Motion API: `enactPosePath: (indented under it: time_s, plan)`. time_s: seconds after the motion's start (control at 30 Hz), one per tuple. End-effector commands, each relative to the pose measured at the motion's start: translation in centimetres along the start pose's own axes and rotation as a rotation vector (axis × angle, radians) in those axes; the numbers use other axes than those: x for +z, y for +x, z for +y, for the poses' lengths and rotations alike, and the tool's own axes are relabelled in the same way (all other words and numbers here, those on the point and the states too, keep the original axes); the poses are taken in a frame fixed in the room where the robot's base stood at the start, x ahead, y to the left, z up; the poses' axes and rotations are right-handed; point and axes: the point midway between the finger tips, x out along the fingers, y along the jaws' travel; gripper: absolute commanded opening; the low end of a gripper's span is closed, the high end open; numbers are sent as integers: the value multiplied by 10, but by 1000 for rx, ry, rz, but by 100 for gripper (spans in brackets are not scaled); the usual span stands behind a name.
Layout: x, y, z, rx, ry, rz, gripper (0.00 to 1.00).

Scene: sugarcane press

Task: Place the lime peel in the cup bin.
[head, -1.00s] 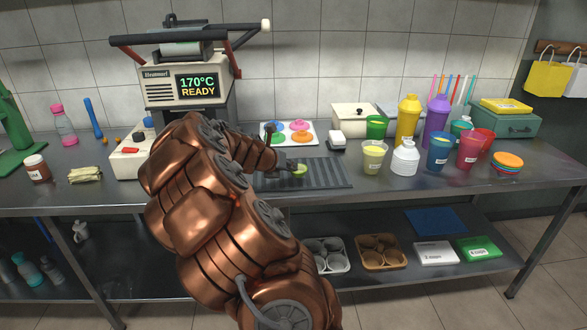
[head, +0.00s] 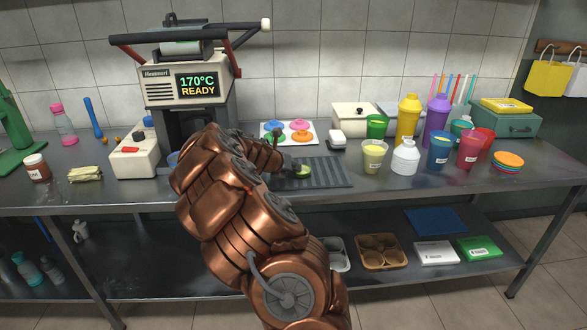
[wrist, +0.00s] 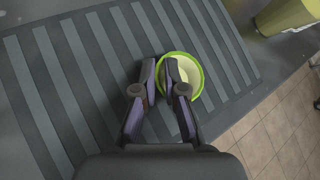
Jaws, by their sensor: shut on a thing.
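The lime peel (head: 304,171) is a small round green cup shape with a pale inside. In the head view it is over the dark ribbed drain mat (head: 335,172). In the wrist view the peel (wrist: 194,72) shows as a bright green rim around a whitish hollow. My gripper (wrist: 164,66) is shut on the near-left side of the peel's rim, with one finger over the hollow. In the head view my gripper (head: 289,168) is low over the mat. I cannot tell whether the peel touches the mat. I cannot tell which container is the cup bin.
A cup with yellow contents (head: 374,156), a white bottle (head: 405,158) and several coloured cups and bottles stand right of the mat. The front counter strip is clear.

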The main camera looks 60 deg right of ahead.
Motion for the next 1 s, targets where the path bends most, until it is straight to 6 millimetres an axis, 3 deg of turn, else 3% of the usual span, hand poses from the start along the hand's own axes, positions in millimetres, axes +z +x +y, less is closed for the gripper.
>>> enactPosePath:
  time_s: [0.27,0.3,0.53,1.0]
  plan:
    - [-1,0,1,1,1,-1,0]
    - [-1,1,1,1,1,0,11]
    - [-1,1,1,1,1,-1,35]
    - [2,-9,1,2,-1,-4,36]
